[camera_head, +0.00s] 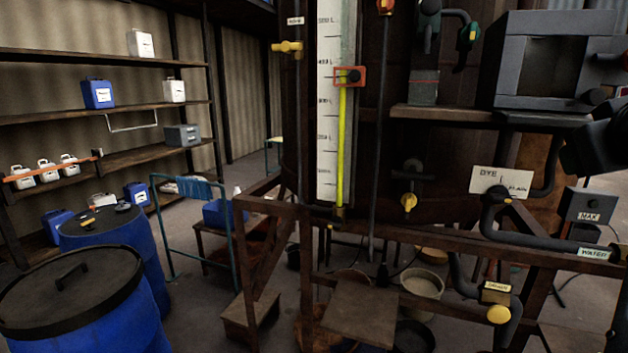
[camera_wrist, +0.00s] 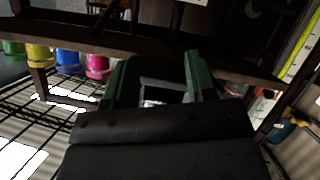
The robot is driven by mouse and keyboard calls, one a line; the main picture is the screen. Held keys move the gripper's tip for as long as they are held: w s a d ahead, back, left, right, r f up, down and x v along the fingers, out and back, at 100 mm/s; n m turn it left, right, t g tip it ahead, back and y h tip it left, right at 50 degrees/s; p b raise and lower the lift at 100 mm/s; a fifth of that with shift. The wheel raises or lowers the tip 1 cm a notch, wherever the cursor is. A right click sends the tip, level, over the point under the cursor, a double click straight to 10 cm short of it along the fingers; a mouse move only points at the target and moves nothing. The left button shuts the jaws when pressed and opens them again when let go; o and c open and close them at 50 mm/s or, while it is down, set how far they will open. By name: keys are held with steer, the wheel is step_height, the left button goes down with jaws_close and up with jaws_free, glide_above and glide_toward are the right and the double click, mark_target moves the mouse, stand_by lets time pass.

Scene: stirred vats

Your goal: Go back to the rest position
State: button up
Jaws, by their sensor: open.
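My gripper (camera_wrist: 158,78) shows in the wrist view, its two green fingers apart with a gap between them. I see nothing held between the fingers. A dark wooden beam (camera_wrist: 110,38) runs across just beyond the fingertips; I cannot tell how near it is. The gripper cannot be made out in the head view. No rest position is marked in either view.
The vat stand's frame (camera_head: 480,243), with pipes, valves and a level gauge (camera_head: 327,120), fills the middle and right. Blue drums (camera_head: 150,300) stand at left before shelves (camera_head: 100,60). Coloured pots (camera_wrist: 67,60) and a wire rack (camera_wrist: 40,120) lie left in the wrist view.

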steer(key=w+a+f+m+g+y, duration=0.1)
steer(key=w+a+f+y, duration=0.15)
steer(key=f, duration=0.65)
steer(key=w+a+f+m+g+y, duration=0.1)
steer(key=a+f+g, duration=0.15)
steer(key=f, duration=0.55)
steer(key=w+a+f+m+g+y, duration=0.1)
steer(key=a+f, duration=0.3)
steer(key=f, duration=0.5)
steer(key=s+a+f+n+g+y, duration=0.1)
steer(key=a+f+n, duration=0.1)
steer(key=a+f, duration=0.5)
steer(key=s+a+f+n+g+y, duration=0.1)
steer(key=s+a+f+n, duration=0.1)
steer(key=a+f, duration=0.4)
steer(key=shift+s+a+f+n+y, duration=0.25)
steer(key=shift+a+f+n+y, duration=0.1)
steer(key=shift+a+n, duration=0.35)
